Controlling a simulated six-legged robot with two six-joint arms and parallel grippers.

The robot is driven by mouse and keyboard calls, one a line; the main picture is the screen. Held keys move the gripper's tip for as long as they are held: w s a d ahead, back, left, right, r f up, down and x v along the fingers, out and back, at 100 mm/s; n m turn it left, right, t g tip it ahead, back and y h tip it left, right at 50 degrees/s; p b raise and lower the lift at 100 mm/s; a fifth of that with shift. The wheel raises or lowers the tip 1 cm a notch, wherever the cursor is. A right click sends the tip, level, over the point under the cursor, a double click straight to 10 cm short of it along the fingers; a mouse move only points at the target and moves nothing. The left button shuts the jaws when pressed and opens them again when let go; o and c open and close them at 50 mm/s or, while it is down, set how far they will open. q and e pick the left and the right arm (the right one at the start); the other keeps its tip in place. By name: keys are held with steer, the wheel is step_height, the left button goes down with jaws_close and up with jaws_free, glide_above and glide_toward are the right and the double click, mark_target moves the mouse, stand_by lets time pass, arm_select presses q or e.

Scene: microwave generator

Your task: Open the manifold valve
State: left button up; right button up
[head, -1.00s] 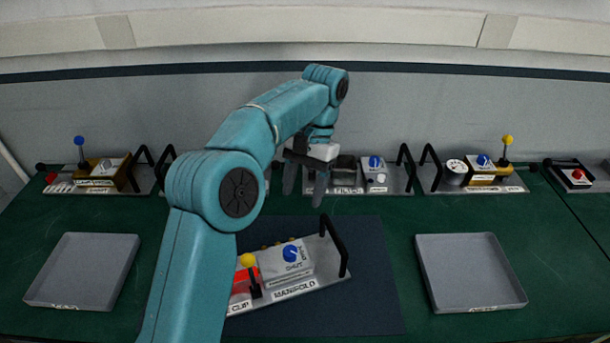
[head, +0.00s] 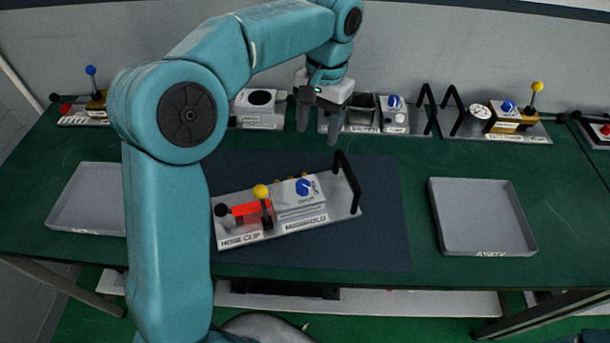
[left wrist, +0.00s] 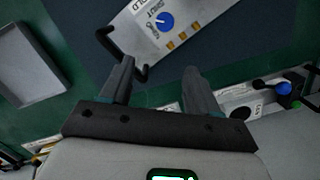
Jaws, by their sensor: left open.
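The manifold module (head: 292,218) is a grey plate lying at an angle on the dark mat, with a black handle at its right end. Its valve is a round blue knob (head: 303,187) with a white mark, on a raised block with SHUT lettering beside it. The knob also shows in the left wrist view (left wrist: 165,22). A yellow-topped lever and a red hose clip (head: 247,211) sit on the plate's left part. My left gripper (head: 319,130) is open and empty, above and behind the module, apart from it. My right gripper is not in view.
Grey trays stand left (head: 88,198) and right (head: 484,217) of the dark mat (head: 384,215). Several other modules with knobs, levers and black handles line the back of the green table, including a filter module (head: 378,122) near my gripper.

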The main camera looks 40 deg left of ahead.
arm_select(q)
step_height(320, 180, up, 3)
steer(key=t+b, duration=0.2)
glide_above(303, 185)
step_height(303, 185, down, 15)
steer(key=shift+f, duration=0.75)
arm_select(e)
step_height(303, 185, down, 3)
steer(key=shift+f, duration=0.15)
arm_select(q)
steer(key=c, duration=1)
steer(key=shift+c, duration=0.2)
